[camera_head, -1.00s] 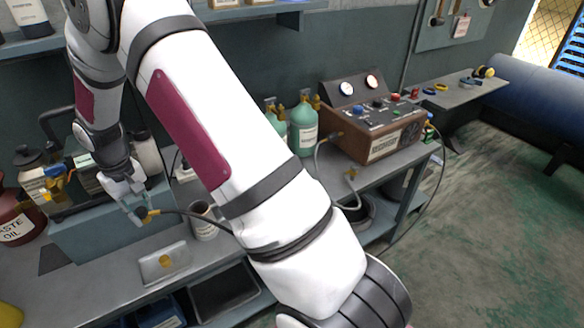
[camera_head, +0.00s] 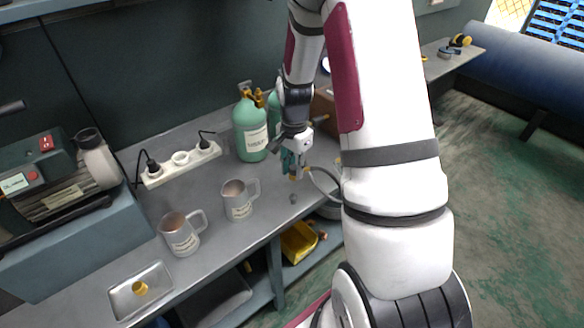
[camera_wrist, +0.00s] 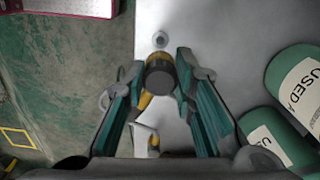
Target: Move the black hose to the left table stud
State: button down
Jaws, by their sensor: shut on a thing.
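My gripper (camera_head: 291,168) is shut on the brass end fitting (camera_head: 295,177) of the black hose (camera_head: 322,172), above the bench top. The hose runs off to the right and passes behind my arm. In the wrist view the fitting's dark round end (camera_wrist: 160,74) sits between the fingers, with yellow brass (camera_wrist: 145,101) behind it. A small grey stud (camera_head: 292,198) stands on the bench just in front of the fitting; it also shows in the wrist view (camera_wrist: 160,39), apart from the fitting. I cannot tell whether this is the left stud.
Green cylinders (camera_head: 250,128) stand close behind and left of my gripper. Two metal mugs (camera_head: 181,235) (camera_head: 239,200), a power strip (camera_head: 181,164) and a tray with a brass piece (camera_head: 116,302) are further left. The bench's front edge (camera_head: 262,240) is close to the stud.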

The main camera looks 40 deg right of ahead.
jog(key=shift+f+b, duration=1.3)
jog(key=shift+f, duration=1.95)
jog(key=shift+f+b, duration=0.4)
jog(key=shift+f, duration=0.5)
jog(key=c, duration=1.2)
grip_release()
jog(key=shift+c, duration=0.2)
jog(key=shift+r, duration=0.1)
notch_tip(320, 180, up, 12)
jog(key=shift+f, duration=0.1)
